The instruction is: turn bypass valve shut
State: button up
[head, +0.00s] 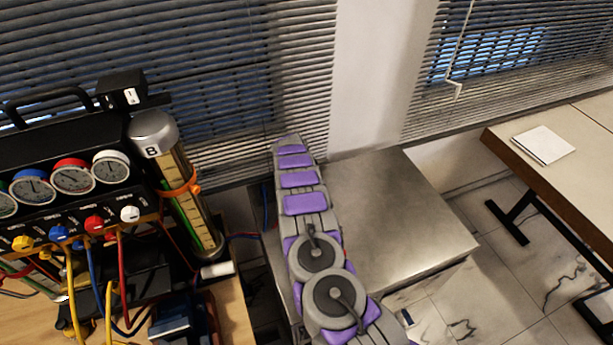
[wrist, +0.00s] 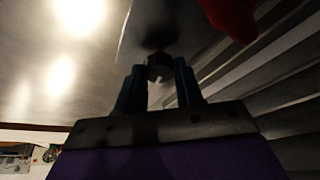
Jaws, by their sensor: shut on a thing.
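In the wrist view, my gripper (wrist: 159,85) has its two dark fingers on either side of a small dark rounded fitting (wrist: 160,68), and is shut on it. Shadow hides the fitting's shape, and I cannot tell whether it belongs to the bypass valve. A blurred red part (wrist: 231,14) hangs close by at the upper right. In the head view, my purple and grey arm reaches up the middle, and the gripper cannot be made out. No valve there is readably marked as bypass.
The black gauge rig (head: 55,205) stands at the left, with round gauges, coloured knobs and hoses. A clear cylinder (head: 190,205) marked B stands beside it. A bare metal box (head: 385,215) is right of my arm. A table (head: 590,150) with a white pad (head: 543,145) is at far right.

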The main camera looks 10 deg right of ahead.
jog(key=shift+w+a+m, duration=0.1)
jog(key=shift+a+m, duration=0.05)
jog(key=shift+m, duration=0.55)
jog(key=shift+g, duration=0.3)
jog(key=o, duration=1)
jog(key=shift+o, duration=0.2)
jog(key=a+v, duration=0.1)
jog(key=v, duration=1.6)
jog(key=shift+r, duration=0.1)
